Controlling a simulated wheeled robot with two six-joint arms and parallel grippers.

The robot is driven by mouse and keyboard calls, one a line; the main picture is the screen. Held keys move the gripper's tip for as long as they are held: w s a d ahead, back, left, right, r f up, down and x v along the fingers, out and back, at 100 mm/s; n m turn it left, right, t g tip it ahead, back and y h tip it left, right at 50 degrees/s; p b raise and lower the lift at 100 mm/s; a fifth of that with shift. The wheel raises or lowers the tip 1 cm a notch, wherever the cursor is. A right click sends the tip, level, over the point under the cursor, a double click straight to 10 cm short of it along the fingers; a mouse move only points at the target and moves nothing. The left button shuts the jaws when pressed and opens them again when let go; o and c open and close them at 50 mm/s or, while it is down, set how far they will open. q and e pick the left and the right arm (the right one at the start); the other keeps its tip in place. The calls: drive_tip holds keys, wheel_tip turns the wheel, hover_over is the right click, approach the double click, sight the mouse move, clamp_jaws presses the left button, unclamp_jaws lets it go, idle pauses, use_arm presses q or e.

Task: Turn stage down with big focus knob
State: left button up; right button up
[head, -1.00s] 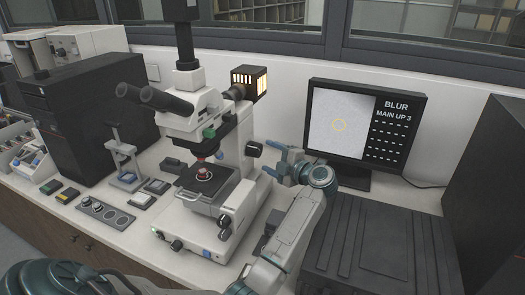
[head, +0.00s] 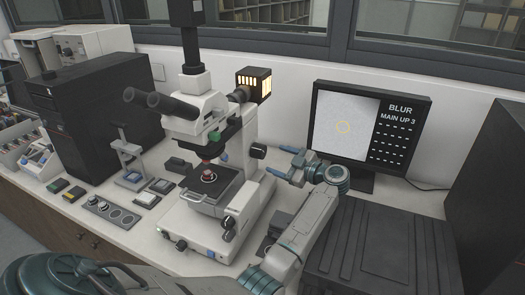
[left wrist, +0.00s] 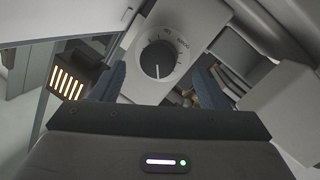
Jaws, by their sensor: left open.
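The white microscope (head: 205,140) stands on the bench with its dark stage (head: 225,180) under the objective. Another black knob (head: 258,151) is higher on the column. My left gripper (head: 284,164) is open and empty to the right of the column, apart from the microscope. In the left wrist view, a black dial with a white pointer line (left wrist: 158,60) shows between the open fingers. My right gripper is not in view.
A monitor (head: 368,130) reads "BLUR" and "MAIN UP 3". A lamp box (head: 253,84) juts from the microscope's back. A black ribbed box (head: 375,250) is at the right. Small stands and blocks (head: 130,175) lie left of the microscope, beside a black cabinet (head: 100,110).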

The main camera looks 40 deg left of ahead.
sight(264, 153)
use_arm(q)
drive_tip(key=a+m+g, duration=0.1)
drive_tip(key=a+m, duration=0.1)
drive_tip(key=m, duration=0.1)
drive_tip(key=a+m+g, duration=0.1)
drive_tip(key=a+m, duration=0.2)
drive_tip(key=m, duration=0.1)
drive_tip(key=a+m+g+p, duration=0.1)
drive_tip(key=a+m+g, duration=0.1)
drive_tip(key=m, duration=0.2)
drive_tip(key=shift+s+a+r+y, duration=0.15)
drive_tip(key=shift+a+y, duration=0.1)
drive_tip(key=shift+y, duration=0.05)
drive_tip(key=c, duration=1)
